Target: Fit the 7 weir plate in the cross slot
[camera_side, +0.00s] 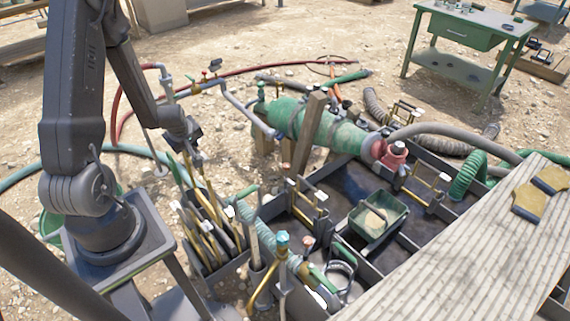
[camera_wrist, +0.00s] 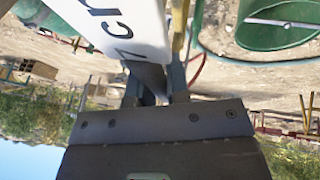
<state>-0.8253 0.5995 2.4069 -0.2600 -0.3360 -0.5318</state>
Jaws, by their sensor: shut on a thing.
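My gripper (camera_side: 194,156) is in the side view just above a dark rack (camera_side: 228,268) of upright, brass-edged plates with white tags. In the wrist view my gripper (camera_wrist: 155,85) is shut on a plate with a large white label (camera_wrist: 112,25). Its dark lettering is turned and cut off by the frame, so I cannot read the number surely. In the side view the held plate is hard to separate from those in the rack. The dark tank (camera_side: 335,178) lies right of the rack, with brass-framed fittings across it; I cannot tell which is the cross slot.
A wooden post (camera_side: 306,135) and a green pump (camera_side: 328,128) stand behind the tank. A blue-topped valve (camera_side: 282,240) rises at its near left. A green tray (camera_side: 378,218) sits over the tank. Wooden planks (camera_side: 480,250) cover the right. A green bucket (camera_wrist: 280,22) shows in the wrist view.

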